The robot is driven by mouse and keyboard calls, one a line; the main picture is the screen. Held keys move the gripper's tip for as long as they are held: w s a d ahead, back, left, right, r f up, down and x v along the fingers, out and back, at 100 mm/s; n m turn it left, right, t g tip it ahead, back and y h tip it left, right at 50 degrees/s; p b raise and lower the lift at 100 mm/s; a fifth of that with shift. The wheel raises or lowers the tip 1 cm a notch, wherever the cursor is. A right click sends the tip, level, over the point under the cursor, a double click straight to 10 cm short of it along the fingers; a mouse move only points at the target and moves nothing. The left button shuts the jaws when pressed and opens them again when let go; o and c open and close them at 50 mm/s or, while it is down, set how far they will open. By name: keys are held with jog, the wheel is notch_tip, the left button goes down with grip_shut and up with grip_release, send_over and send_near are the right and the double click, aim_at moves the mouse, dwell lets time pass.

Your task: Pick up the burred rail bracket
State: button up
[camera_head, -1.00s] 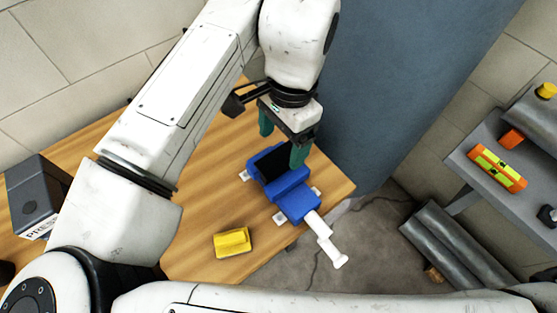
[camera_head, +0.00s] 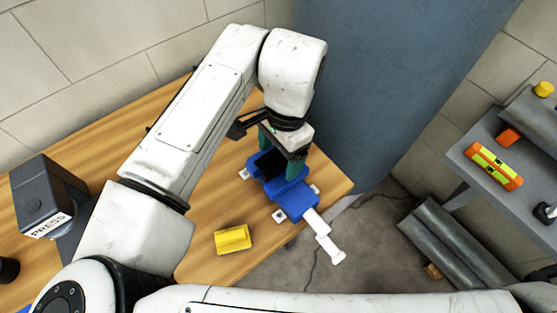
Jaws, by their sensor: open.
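A blue vise (camera_head: 288,196) with a white handle sits near the right corner of the wooden table. My gripper (camera_head: 278,156), with green fingers, is open and points down at the vise's back part. One finger is at the near right side of the dark gap (camera_head: 267,163) between the jaws; the other is partly hidden behind the vise and wrist. I cannot make out a bracket in that dark gap. A yellow block-like piece (camera_head: 233,239) lies on the table in front of the vise, apart from my gripper. I cannot tell whether it is the burred rail bracket.
A dark press (camera_head: 45,195) stands at the table's left. A blue-grey panel (camera_head: 385,90) rises close behind the vise. At right, a grey shelf (camera_head: 470,150) holds an orange and yellow level (camera_head: 494,166). The table between press and vise is mostly clear.

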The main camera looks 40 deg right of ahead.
jog(key=shift+f, duration=0.15)
jog(key=shift+c, duration=0.4)
jog(key=c, duration=1.3)
